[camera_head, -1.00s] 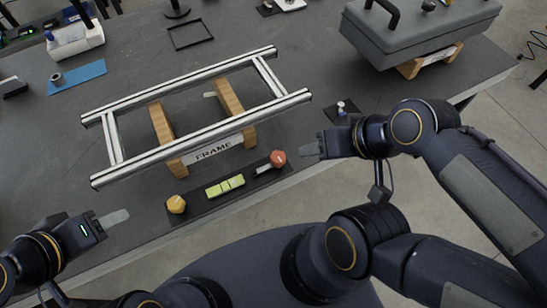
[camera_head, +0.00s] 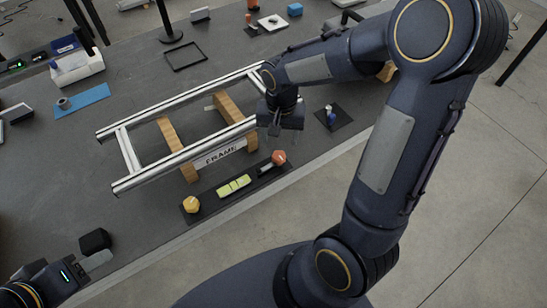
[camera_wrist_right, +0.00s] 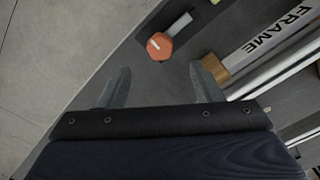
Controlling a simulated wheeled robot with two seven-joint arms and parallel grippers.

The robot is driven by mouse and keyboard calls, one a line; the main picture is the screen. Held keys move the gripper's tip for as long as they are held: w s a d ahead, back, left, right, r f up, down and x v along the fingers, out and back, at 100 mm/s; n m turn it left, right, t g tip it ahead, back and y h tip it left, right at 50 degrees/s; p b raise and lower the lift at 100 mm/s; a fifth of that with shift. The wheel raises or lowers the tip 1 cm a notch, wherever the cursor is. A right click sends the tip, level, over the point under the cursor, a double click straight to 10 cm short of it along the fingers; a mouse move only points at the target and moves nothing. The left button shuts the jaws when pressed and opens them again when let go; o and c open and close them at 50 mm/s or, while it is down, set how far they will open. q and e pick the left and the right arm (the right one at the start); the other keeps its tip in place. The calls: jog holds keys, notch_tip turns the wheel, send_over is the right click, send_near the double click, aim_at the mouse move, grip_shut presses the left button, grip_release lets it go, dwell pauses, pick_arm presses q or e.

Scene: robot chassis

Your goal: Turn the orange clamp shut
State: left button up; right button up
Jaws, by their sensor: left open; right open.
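The orange clamp (camera_head: 279,157) has a rounded orange knob and a pale bar, and lies at the right end of a black strip on the table. It also shows in the right wrist view (camera_wrist_right: 160,46). My right gripper (camera_head: 274,128) is above the table just behind the clamp in the head view. In the right wrist view its fingers (camera_wrist_right: 160,80) are open and empty, and the clamp lies beyond the tips, between their lines and apart from them. My left gripper (camera_head: 98,262) is open at the lower left, away from the clamp.
The metal frame (camera_head: 175,156) rests on wooden blocks behind the strip, close to my right gripper. A yellow-green block (camera_head: 234,186) and a yellow knob (camera_head: 191,204) share the strip. A black block (camera_head: 95,241) is beside my left gripper. The table's front edge is close.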

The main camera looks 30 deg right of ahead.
aim_at(279, 155)
notch_tip(279, 155, down, 8)
jog(key=shift+w+f, duration=0.1)
dwell(0.4)
grip_shut()
dwell(0.3)
